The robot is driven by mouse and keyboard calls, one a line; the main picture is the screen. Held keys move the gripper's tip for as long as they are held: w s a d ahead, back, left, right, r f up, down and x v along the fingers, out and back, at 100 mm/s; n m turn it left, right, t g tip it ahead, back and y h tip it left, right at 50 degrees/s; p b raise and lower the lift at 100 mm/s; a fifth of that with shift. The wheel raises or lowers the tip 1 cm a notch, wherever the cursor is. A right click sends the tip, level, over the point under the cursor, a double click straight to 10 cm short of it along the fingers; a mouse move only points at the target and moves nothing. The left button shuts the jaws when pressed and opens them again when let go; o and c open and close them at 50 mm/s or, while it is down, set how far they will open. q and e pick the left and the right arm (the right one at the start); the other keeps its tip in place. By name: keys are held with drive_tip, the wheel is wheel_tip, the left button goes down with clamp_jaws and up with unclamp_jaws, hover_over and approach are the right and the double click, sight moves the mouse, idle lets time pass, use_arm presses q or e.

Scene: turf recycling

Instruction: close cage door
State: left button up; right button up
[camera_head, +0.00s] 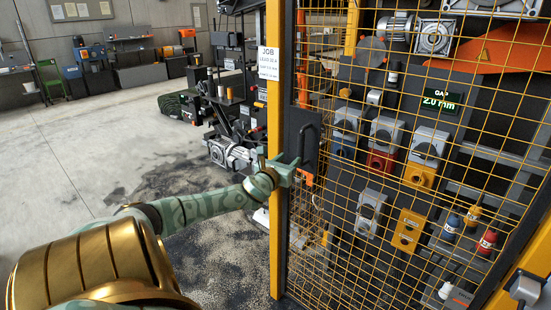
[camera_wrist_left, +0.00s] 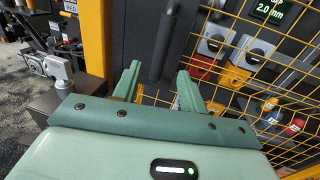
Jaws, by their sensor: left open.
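The cage door (camera_head: 350,232) is a yellow wire-mesh panel filling the right half of the head view. A black bar handle (camera_head: 308,145) stands upright on a dark plate (camera_head: 298,118) beside a yellow post (camera_head: 275,60). My left gripper (camera_head: 291,163) is open and empty just left of the handle in the head view. In the left wrist view, the handle (camera_wrist_left: 164,45) is ahead of the left gripper (camera_wrist_left: 157,82), its lower end lined up with the gap between the green fingers. Contact cannot be told. My right gripper is not in view.
A job sheet (camera_head: 269,63) hangs on the post. Machinery (camera_head: 235,150) stands left of the post. The concrete floor (camera_head: 90,140) farther left is open, with dark granules scattered near the cage.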

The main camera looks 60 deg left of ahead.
use_arm(q)
drive_tip(key=p+v, duration=0.1)
drive_tip(key=v, duration=0.5)
drive_tip(key=shift+s+p, duration=0.35)
drive_tip(key=shift+d, duration=0.2)
